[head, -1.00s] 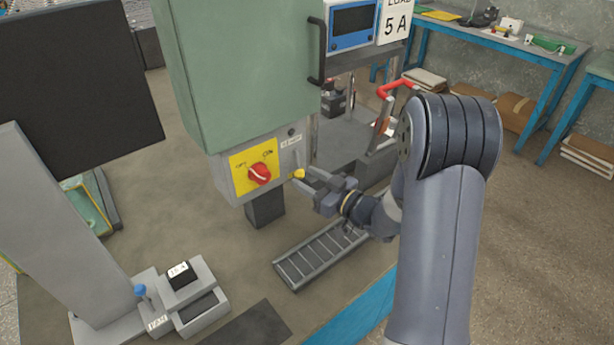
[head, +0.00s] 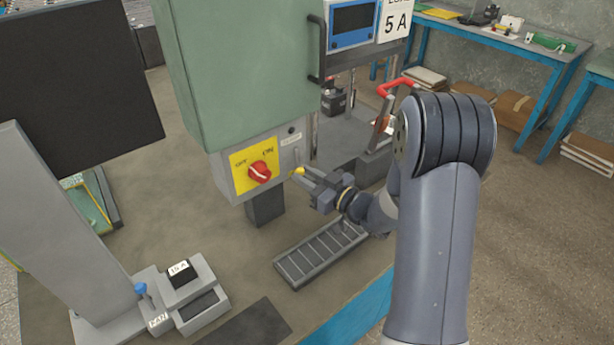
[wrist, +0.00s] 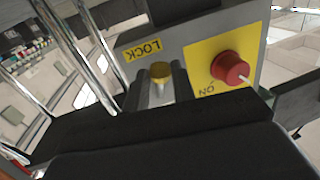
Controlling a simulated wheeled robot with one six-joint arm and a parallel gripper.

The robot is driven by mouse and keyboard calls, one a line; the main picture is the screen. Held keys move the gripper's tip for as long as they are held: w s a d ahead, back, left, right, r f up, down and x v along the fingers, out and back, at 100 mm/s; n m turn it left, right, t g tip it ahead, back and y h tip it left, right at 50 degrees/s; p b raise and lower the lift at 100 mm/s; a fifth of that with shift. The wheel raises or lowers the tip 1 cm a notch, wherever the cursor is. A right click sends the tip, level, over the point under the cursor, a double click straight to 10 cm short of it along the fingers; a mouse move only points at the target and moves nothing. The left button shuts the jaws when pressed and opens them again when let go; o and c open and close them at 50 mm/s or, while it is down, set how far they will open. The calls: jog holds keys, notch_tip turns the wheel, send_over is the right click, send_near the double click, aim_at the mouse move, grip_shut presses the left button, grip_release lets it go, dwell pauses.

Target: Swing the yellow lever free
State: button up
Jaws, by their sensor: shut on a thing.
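The yellow lever (head: 297,171) shows as a small yellow tip at the right side of the grey switch box under the green cabinet. In the wrist view its yellow knob (wrist: 160,71) stands between my two grey fingers, beside the LOCK label (wrist: 142,50). My gripper (head: 305,175) reaches in from the right and is shut on the lever; the fingers hide most of its shaft. The red rotary switch (head: 260,172) sits on a yellow plate just left of the lever, and it also shows in the wrist view (wrist: 229,68).
The green cabinet (head: 235,70) with a black handle (head: 316,50) hangs directly above. A grey slotted tray (head: 320,252) lies below my gripper. A red-handled fixture (head: 397,86) stands behind my arm. Bench space between the tray and the block at lower left is clear.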

jog(key=n+b, duration=0.1)
jog(key=d+n+b, duration=0.1)
jog(key=b, duration=0.1)
jog(key=shift+w, duration=0.3)
jog(key=o, duration=1)
jog(key=v, duration=1)
jog(key=shift+s+d+r, duration=0.25)
jog(key=shift+s+r, duration=0.05)
